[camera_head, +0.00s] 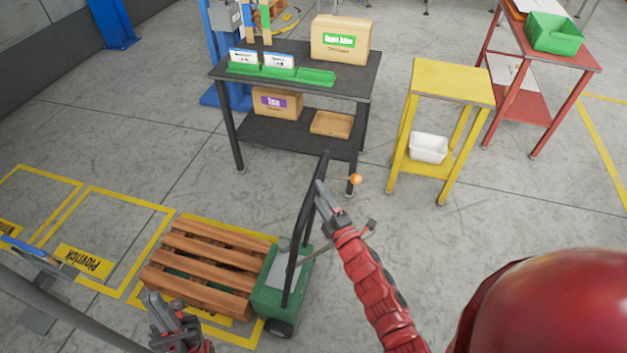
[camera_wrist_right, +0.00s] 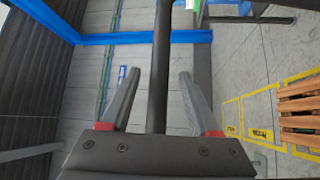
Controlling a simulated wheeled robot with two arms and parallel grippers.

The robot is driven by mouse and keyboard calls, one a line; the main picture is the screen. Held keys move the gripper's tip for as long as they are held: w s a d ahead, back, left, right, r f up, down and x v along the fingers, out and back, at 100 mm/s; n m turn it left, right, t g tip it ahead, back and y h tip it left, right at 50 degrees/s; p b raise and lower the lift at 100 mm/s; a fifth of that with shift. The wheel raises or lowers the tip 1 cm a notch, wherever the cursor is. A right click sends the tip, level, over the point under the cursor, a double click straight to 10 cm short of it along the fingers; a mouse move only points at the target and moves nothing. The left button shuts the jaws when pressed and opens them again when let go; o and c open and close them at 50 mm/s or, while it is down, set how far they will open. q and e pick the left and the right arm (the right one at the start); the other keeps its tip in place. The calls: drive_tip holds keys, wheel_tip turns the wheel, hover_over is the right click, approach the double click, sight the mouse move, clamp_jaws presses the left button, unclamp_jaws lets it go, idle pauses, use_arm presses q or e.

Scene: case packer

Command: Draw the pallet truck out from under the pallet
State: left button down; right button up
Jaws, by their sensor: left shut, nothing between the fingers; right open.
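The green pallet truck (camera_head: 275,299) stands at the right end of the wooden pallet (camera_head: 205,257), its forks mostly hidden under the slats. Its black handle (camera_head: 308,220) rises from the body, leaning up and right. My right gripper (camera_head: 319,191) is open beside the upper handle. In the right wrist view a black bar of the handle (camera_wrist_right: 160,75) runs up between the two spread fingers of my right gripper (camera_wrist_right: 158,90); I cannot tell if they touch it. My left gripper (camera_head: 152,298) is shut and empty, in front of the pallet's near side.
A dark workbench (camera_head: 345,84) with boxes and green trays stands behind the truck. A yellow stand (camera_head: 452,82) holding a white bin (camera_head: 428,148) is right of it, then a red table (camera_head: 560,55). Yellow floor markings surround the pallet. Floor right of the truck is clear apart from my arm.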

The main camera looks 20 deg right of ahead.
sight(314, 186)
drive_tip(key=shift+p+x, duration=0.4)
drive_tip(key=shift+x, duration=1.35)
drive_tip(key=shift+a, duration=0.1)
clamp_jaws()
